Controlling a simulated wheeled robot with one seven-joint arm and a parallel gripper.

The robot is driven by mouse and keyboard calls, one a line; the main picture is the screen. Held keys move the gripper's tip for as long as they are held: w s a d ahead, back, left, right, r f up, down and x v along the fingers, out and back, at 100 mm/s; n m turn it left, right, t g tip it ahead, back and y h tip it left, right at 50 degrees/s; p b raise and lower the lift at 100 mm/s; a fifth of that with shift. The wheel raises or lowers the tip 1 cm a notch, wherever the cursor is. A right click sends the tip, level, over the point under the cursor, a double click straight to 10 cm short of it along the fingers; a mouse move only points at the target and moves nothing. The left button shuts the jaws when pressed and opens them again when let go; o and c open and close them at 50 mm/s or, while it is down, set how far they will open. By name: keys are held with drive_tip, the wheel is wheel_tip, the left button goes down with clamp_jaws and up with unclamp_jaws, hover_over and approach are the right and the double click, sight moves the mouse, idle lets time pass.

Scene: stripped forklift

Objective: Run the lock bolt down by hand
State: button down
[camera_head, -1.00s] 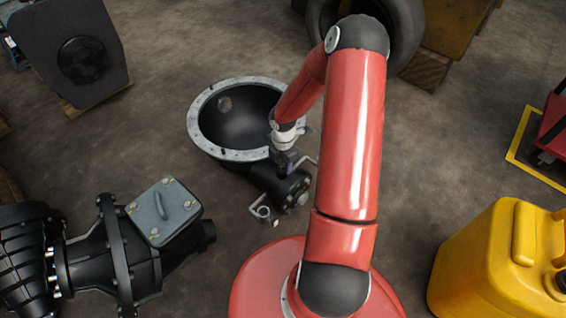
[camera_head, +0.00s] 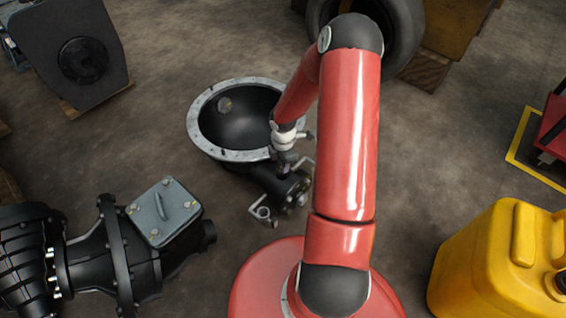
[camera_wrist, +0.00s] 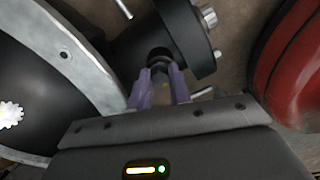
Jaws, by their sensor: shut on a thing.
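A black bell-shaped housing (camera_head: 262,178) with a pale machined flange (camera_head: 205,139) lies on the floor, its open bowl facing up. A short black cylindrical part with an end flange (camera_wrist: 204,38) sticks out from its side. My gripper (camera_wrist: 159,72) is over this part, its two purple fingers shut on a small dark round piece, apparently the lock bolt (camera_wrist: 159,58). The fingers hide most of the bolt, and I cannot tell how deep it sits. In the head view my gripper (camera_head: 285,167) is small and partly hidden by my wrist.
A black gearbox with a grey cover (camera_head: 163,212) lies at left. A yellow canister (camera_head: 495,262) stands at right, and a tyre (camera_head: 400,40) is behind.

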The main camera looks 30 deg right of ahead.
drive_tip(key=m, duration=0.7)
drive_tip(key=shift+s+a, duration=0.1)
drive_tip(key=m+b, duration=0.1)
drive_tip(key=m, duration=0.6)
drive_tip(key=shift+a+m+b, duration=0.1)
drive_tip(key=shift+m+b, duration=0.2)
drive_tip(key=m+b, duration=0.1)
drive_tip(key=m, duration=0.5)
drive_tip(key=shift+a, duration=0.1)
drive_tip(key=m, duration=0.6)
drive_tip(key=shift+r, duration=0.1)
drive_tip(key=shift+m, duration=0.3)
drive_tip(key=c, duration=1.3)
unclamp_jaws()
